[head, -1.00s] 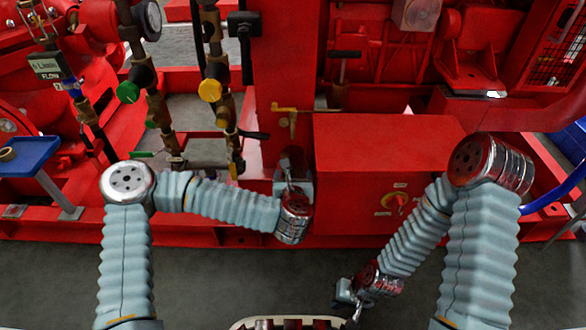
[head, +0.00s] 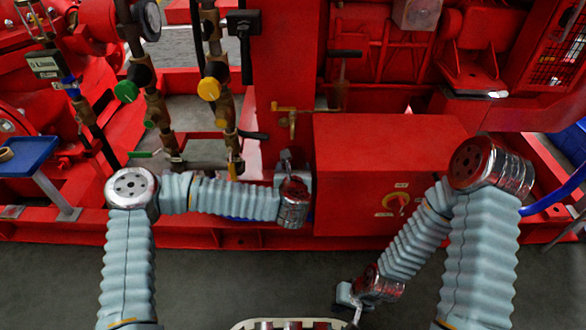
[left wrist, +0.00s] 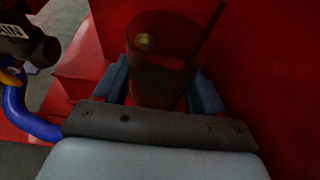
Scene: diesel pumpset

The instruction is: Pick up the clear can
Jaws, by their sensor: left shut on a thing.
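The clear can (left wrist: 160,62) is a dark, see-through cylinder standing between the two fingers of my left gripper (left wrist: 161,88) in the left wrist view. The gripper is shut on it, with one blue-grey finger on each side. In the head view my left gripper (head: 285,164) is in front of the red upright, just left of the red box; I cannot make out the can clearly there. My right gripper (head: 347,303) hangs low over the floor, away from the can; its fingers are too small to judge.
The red box (head: 385,170) with a yellow-ringed switch stands right of my left gripper. Pipes with a yellow-capped valve (head: 209,89) rise to its left. A blue tray (head: 28,156) is at the far left. Grey floor (head: 220,285) in front is open.

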